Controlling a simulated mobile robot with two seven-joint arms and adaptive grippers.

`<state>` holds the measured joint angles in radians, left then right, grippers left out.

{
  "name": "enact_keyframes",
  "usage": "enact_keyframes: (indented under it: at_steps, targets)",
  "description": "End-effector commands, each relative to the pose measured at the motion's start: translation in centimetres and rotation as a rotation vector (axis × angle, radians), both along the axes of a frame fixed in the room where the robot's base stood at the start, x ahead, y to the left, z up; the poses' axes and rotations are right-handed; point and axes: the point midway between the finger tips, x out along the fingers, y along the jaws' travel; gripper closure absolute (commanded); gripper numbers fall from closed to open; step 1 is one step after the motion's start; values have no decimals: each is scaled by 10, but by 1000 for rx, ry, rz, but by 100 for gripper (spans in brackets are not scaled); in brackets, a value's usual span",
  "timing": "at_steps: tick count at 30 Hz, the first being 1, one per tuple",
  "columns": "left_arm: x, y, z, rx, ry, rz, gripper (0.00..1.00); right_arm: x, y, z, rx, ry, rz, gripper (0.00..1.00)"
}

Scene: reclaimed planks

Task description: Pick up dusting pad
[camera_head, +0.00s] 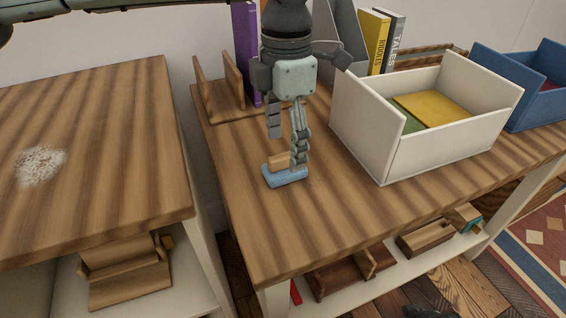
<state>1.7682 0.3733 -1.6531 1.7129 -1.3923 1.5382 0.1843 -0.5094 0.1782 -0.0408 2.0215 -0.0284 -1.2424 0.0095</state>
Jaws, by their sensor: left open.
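The dusting pad (286,177), a blue block with a light wooden grip on top, lies on the striped wooden table near its front left edge. My left gripper (287,150) points down right over it, open, with its two fingers apart. One finger reaches down beside the pad's wooden grip and covers a little of it; I cannot tell whether it touches.
A white box (366,137) with yellow and green things inside stands right of the pad. A wooden book stand (215,98) with a purple book (243,50) is behind. A blue box (514,105) stands far right. A second table (100,150) at left holds a pale speckled patch (41,164).

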Motion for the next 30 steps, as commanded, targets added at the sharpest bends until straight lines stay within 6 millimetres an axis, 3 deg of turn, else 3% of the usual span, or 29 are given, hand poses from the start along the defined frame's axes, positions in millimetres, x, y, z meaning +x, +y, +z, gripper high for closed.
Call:
enact_keyframes:
  at_steps: [9, 18, 30]
  targets:
    - [4, 1, -43, -2, 2, 0, 33, 0, 2, -21, 13, 12, 0, 60]
    - [4, 1, -47, -3, 1, 0, 34, 0, 2, -22, 13, 13, -1, 60]
    - [4, 1, -47, -3, 1, 0, 84, -1, 2, -22, 13, 13, -1, 60]
